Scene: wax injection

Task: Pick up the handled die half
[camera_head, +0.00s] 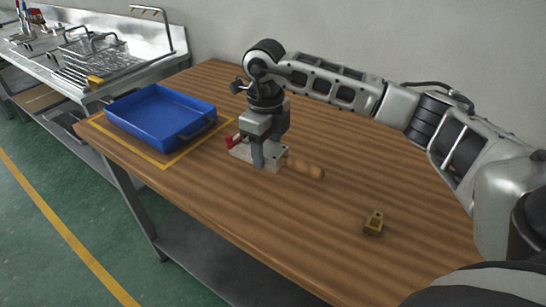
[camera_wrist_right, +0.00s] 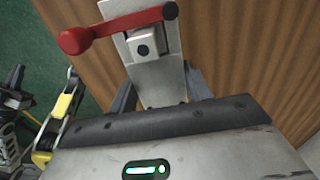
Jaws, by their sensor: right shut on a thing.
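The handled die half (camera_head: 276,160) is a pale grey metal block with a wooden handle to its right and a red-knobbed lever to its left. It is at the table surface near the middle of the table; I cannot tell whether it is lifted slightly. My right gripper (camera_head: 262,158) reaches down over it and is shut on it. In the right wrist view the die half (camera_wrist_right: 155,75) sits between the two fingers of my right gripper (camera_wrist_right: 160,90), with the red lever across its top. The gripper hides part of the block.
A blue tray (camera_head: 135,100) stands inside a yellow outline at the table's left end. A small brass-coloured piece (camera_head: 374,223) lies toward the front right. The wooden table (camera_head: 240,205) is otherwise largely clear.

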